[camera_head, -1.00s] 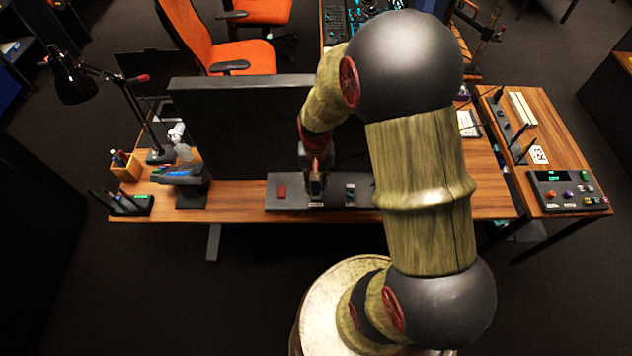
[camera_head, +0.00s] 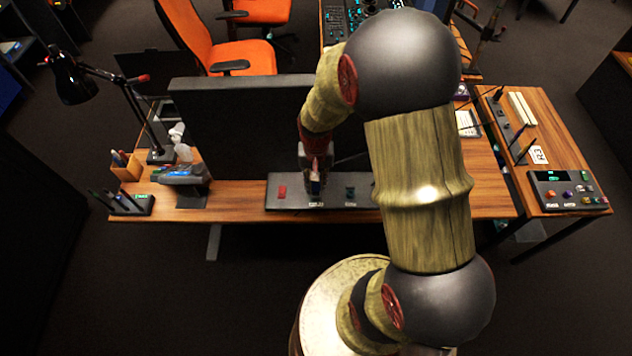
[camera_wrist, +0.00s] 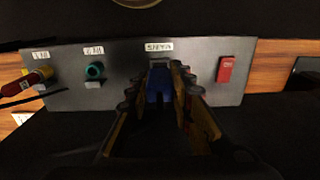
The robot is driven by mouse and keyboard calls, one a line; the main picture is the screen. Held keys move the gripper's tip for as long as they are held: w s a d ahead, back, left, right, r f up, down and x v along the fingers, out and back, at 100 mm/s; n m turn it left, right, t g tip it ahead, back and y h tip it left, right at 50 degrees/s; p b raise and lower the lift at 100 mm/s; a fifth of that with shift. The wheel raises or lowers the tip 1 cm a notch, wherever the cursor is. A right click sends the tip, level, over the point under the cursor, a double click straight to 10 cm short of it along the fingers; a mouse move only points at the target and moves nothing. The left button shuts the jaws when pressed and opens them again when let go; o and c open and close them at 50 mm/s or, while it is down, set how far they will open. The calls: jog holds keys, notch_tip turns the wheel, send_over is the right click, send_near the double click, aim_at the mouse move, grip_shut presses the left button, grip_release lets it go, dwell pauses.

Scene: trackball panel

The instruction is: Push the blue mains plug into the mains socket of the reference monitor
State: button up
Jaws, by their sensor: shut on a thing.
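The blue mains plug (camera_wrist: 158,84) is between the fingers of my gripper (camera_wrist: 160,98) in the wrist view, and the gripper is shut on it. The plug is in line with the mains socket (camera_wrist: 158,64), just under a white label on the grey panel (camera_wrist: 120,57). The plug covers most of the socket, and I cannot tell how deep it sits or whether it touches. In the head view my gripper (camera_head: 315,184) is over the panel (camera_head: 330,203), behind the large dark monitor (camera_head: 240,120).
A red switch (camera_wrist: 225,69) is to the right of the socket in the wrist view. A teal connector (camera_wrist: 94,71) and a red and yellow plug (camera_wrist: 38,77) are to its left. A card terminal (camera_head: 184,176) stands left of the panel in the head view.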

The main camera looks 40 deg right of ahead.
jog(key=shift+f+b, duration=0.95)
jog(key=shift+f, duration=0.4)
jog(key=o, duration=1.1)
notch_tip(320, 180, up, 12)
jog(key=shift+r, duration=0.1)
dwell(0.5)
jog(key=shift+s+a, duration=0.1)
jog(key=shift+s, duration=0.1)
jog(key=s+a+r+n+t+b, duration=0.2)
jog(key=s+a+r, duration=0.2)
jog(key=s+a+r+n+t+b, duration=0.1)
jog(key=s+a+r+n+b, duration=0.1)
jog(key=s+a+r, duration=0.2)
jog(key=s+a+r+n+t+b, duration=0.2)
jog(key=s+a+r, duration=0.1)
jog(key=r, duration=0.2)
jog(key=shift+s+a+r+n+t, duration=0.3)
jog(key=shift+s+a+n, duration=0.1)
